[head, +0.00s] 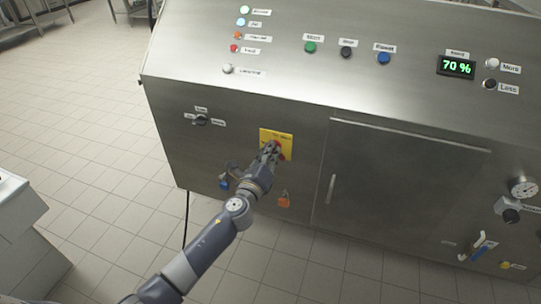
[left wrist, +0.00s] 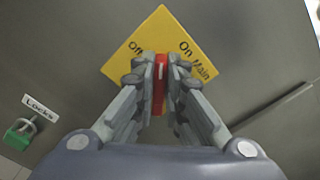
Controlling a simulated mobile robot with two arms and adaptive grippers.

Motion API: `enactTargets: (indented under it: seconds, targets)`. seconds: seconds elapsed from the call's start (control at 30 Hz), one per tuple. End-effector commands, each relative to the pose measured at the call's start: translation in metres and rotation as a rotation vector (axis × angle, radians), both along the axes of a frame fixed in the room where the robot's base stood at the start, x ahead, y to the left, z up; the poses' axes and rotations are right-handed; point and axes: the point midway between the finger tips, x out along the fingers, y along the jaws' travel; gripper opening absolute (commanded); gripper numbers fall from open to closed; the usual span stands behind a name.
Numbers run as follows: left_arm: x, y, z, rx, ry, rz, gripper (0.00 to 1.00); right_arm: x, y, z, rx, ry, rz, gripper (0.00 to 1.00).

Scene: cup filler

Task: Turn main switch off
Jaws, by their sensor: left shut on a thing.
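The main switch is a red knob on a yellow plate (head: 265,133) on the front of the steel machine. In the left wrist view the plate (left wrist: 128,62) looks turned like a diamond, with the words Off, On and Main. My left gripper (head: 276,151) is shut on the red knob (left wrist: 160,83), one finger on each side. The knob's white line shows between the fingers and points up in that view, between the words Off and On. The fingers hide part of the knob and the plate's lower part. My right gripper is not in view.
A blue padlock (head: 224,183) and an orange padlock (head: 285,200) hang near my left wrist. A green padlock (left wrist: 20,135) shows by a Locks label. A black selector (head: 201,120) is to the left, and a cabinet door (head: 395,175) is to the right.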

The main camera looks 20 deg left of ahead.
Motion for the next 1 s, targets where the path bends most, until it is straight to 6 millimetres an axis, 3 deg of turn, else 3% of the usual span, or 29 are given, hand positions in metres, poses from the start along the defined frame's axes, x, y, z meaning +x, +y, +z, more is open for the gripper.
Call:
enactTargets:
  seconds: [0.6,1.0]
  targets:
    - [0.000,0.002,-0.004,-0.570,0.021,0.001,0.00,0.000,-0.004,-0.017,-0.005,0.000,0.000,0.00]
    - [0.000,0.002,-0.005,-0.789,0.028,0.001,0.00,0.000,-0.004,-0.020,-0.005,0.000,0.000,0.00]
